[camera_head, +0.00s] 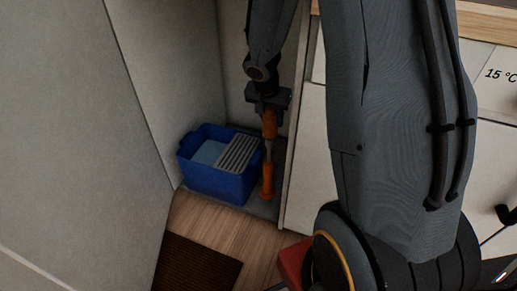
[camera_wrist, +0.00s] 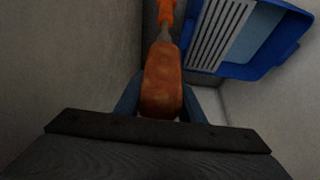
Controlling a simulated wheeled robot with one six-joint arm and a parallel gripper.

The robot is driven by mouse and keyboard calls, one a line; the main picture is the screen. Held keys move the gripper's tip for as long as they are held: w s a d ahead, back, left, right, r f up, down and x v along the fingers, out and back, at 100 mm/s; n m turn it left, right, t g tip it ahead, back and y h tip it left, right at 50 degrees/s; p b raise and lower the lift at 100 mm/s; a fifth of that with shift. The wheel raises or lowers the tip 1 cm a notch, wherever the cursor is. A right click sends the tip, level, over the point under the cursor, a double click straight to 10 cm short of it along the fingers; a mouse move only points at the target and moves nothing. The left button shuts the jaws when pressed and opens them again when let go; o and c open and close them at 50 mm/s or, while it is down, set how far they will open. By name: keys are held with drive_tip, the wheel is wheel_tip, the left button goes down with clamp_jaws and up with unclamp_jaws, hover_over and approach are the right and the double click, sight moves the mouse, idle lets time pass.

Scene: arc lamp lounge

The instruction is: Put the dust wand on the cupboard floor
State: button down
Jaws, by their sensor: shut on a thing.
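The dust wand (camera_head: 267,180) is orange at both ends with a thin greyish shaft between. It hangs about upright in the cupboard, its lower end at or just above the grey cupboard floor (camera_head: 262,210); I cannot tell whether it touches. My gripper (camera_head: 268,102) is above it, shut on its upper orange handle. In the wrist view the handle (camera_wrist: 163,82) sits between the two fingers of my gripper (camera_wrist: 161,102), and the shaft runs away from me. The wand's far tip is cut off at the top of that view.
A blue bucket (camera_head: 212,184) with a grey slatted insert stands just left of the wand; its blue rim (camera_wrist: 252,72) also shows in the wrist view. Cupboard walls are close around my gripper. A dark mat (camera_head: 195,265) lies on the wooden floor outside.

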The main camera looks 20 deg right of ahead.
drive_tip(key=shift+f+b, duration=1.7)
drive_tip(key=shift+f, duration=1.5)
drive_tip(key=c, duration=1.2)
unclamp_jaws()
drive_tip(key=shift+r, duration=0.1)
